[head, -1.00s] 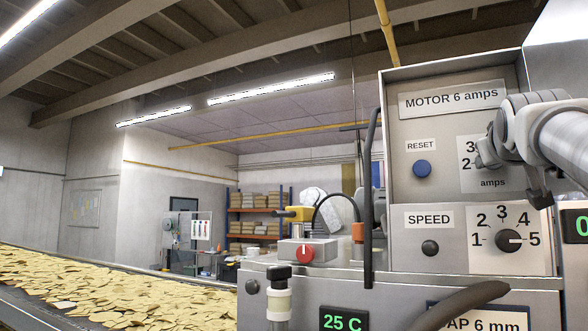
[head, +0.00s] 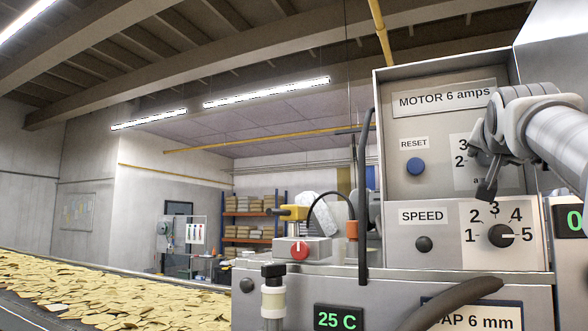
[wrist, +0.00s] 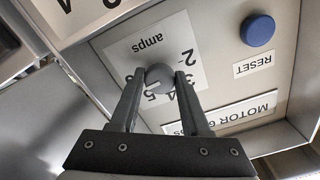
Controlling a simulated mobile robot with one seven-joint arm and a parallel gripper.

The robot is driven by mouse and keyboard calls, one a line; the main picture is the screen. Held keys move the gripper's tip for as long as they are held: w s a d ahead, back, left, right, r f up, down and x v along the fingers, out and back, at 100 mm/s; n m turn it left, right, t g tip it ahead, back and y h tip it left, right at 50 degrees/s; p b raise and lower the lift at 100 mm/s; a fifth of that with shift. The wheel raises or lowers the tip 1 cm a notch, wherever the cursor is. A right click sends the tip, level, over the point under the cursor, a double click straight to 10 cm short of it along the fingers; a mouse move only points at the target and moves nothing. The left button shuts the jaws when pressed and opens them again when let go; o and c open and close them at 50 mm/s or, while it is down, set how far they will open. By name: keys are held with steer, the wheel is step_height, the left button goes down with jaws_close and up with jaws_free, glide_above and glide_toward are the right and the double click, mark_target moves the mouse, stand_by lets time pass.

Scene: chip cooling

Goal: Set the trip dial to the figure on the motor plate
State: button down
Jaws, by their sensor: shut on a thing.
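The trip dial is a round grey knob (wrist: 159,77) on a white scale card (wrist: 135,55) marked "amps", upside down in the wrist view. My gripper (wrist: 158,80) is shut on the knob, one finger on each side. A pale mark shows on the knob's face, but I cannot tell exactly which figure it points at. Figures 2 to 6 run round it, some partly behind the fingers. In the head view my gripper (head: 488,172) covers the dial and most of its card (head: 462,180). The motor plate (head: 444,97) above reads "MOTOR 6 amps".
A blue RESET button (head: 416,166) sits left of the dial. The SPEED dial (head: 501,236) is just below, pointing near 5. A belt of chips (head: 90,292) runs at the left.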

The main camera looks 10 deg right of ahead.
steer(key=m, duration=0.5)
steer(key=shift+m, duration=0.4)
steer(key=m, duration=0.4)
steer(key=shift+b, duration=0.35)
steer(key=m, duration=0.4)
steer(key=shift+r+m, duration=0.1)
steer(key=shift+m, duration=0.3)
steer(key=m, duration=0.4)
steer(key=shift+m, duration=0.3)
steer(key=shift+c, duration=1.9)
jaws_free()
steer(key=shift+s, duration=0.15)
